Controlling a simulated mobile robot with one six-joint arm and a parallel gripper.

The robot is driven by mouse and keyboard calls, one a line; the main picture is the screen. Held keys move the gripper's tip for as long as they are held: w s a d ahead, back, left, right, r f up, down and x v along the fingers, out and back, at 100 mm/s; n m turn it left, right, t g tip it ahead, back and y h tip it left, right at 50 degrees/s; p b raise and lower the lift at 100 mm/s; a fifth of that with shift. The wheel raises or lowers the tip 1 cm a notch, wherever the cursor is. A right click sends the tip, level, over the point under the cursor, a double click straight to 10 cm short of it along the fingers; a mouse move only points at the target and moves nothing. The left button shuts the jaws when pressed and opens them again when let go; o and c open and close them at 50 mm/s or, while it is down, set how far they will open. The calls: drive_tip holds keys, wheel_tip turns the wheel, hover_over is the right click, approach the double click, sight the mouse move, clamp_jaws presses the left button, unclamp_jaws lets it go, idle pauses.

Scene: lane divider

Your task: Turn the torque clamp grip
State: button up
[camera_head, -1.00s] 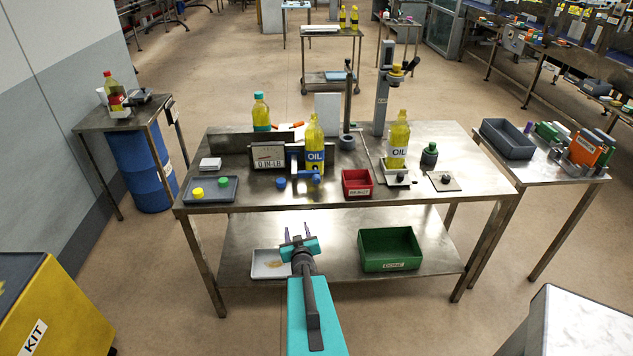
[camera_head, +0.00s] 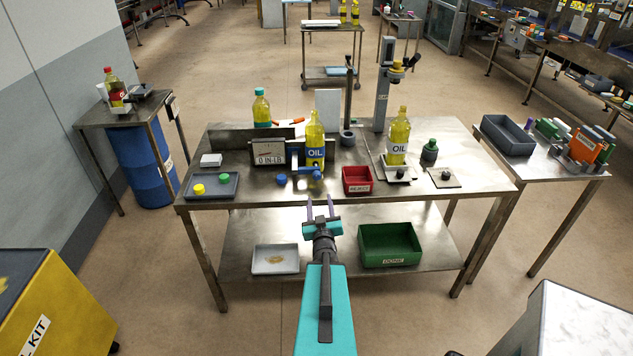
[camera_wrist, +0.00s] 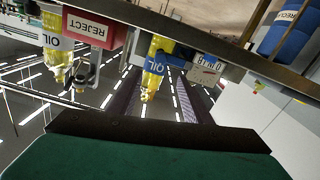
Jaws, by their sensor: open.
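The torque tester has a white dial panel reading "0 IN-LB" (camera_head: 268,154) on the steel bench. Beside it is a blue clamp grip (camera_head: 317,174), in front of a yellow bottle labelled OIL (camera_head: 315,132). The bottle seems to stand in the clamp, but its base is partly hidden. My gripper (camera_head: 320,207) is open and empty. It appears in front of the bench's near edge, below the blue grip in the picture and apart from it. The wrist view shows the OIL bottle (camera_wrist: 153,66) and the dial panel (camera_wrist: 206,64) upside down; the grip is unclear there.
A red reject bin (camera_head: 357,181), a tray with caps (camera_head: 211,187) and another oil bottle (camera_head: 398,138) on a stand are on the bench. A green bin (camera_head: 389,246) and a pale tray (camera_head: 275,259) are on the lower shelf. Grey posts rise behind.

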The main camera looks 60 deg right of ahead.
drive_tip(key=shift+w+d+f, duration=0.1)
drive_tip(key=shift+f, duration=0.05)
drive_tip(key=b, duration=0.9)
approach(317, 177)
drive_tip(key=shift+w+d+f+b, duration=0.2)
drive_tip(key=shift+w+d+b, duration=0.2)
drive_tip(key=shift+b, duration=0.3)
drive_tip(key=d+b, duration=0.1)
drive_tip(key=b, duration=0.3)
drive_tip(key=shift+w, duration=0.35)
drive_tip(key=d+b, duration=0.1)
drive_tip(key=b, duration=0.3)
drive_tip(key=shift+w, duration=0.2)
drive_tip(key=shift+w+d+r, duration=0.2)
drive_tip(key=shift+w+d, duration=0.3)
drive_tip(key=shift+d, duration=0.15)
drive_tip(key=shift+p+x, duration=0.45)
drive_tip(key=shift+x, duration=1.45)
